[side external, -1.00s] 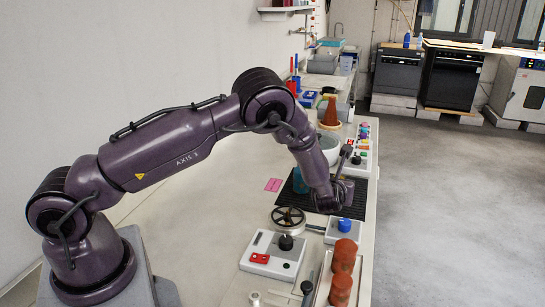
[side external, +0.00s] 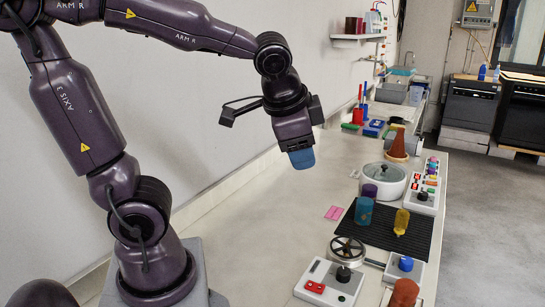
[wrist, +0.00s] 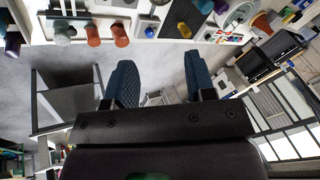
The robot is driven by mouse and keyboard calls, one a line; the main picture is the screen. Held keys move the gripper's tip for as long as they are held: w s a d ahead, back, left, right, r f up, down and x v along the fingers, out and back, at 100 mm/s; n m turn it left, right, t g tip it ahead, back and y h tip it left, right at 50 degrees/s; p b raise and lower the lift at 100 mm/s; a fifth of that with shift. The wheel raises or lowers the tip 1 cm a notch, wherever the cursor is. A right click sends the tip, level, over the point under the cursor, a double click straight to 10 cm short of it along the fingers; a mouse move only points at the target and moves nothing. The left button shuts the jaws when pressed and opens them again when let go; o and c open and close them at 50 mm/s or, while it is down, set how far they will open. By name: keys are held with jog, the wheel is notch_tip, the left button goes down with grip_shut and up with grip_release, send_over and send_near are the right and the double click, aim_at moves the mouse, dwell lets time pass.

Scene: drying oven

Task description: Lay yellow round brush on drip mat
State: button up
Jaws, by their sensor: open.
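The yellow round brush (side external: 402,219) is on the right part of the black ribbed drip mat (side external: 418,243); I cannot tell whether it lies or stands. It also shows small near the top of the wrist view (wrist: 184,30). My gripper (side external: 302,158) is raised above the bench, up and left of the mat and clear of the brush. In the wrist view, its two blue fingers (wrist: 158,78) are wide apart with nothing between them.
A blue cup (side external: 364,211) and a purple one (side external: 370,191) stand at the mat's far left. A lidded white pot (side external: 384,180) is behind. A handwheel (side external: 347,250) and control boxes are in front. The bench left of the mat is mostly clear.

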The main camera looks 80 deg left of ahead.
jog(key=s+d+n+t+h, duration=0.1)
jog(key=s+d+n+h, duration=0.1)
jog(key=s+d, duration=0.3)
jog(key=shift+s+r+n+h, duration=0.3)
jog(key=shift+s+n+h, duration=0.1)
jog(key=shift+s+h, duration=0.15)
dwell(0.6)
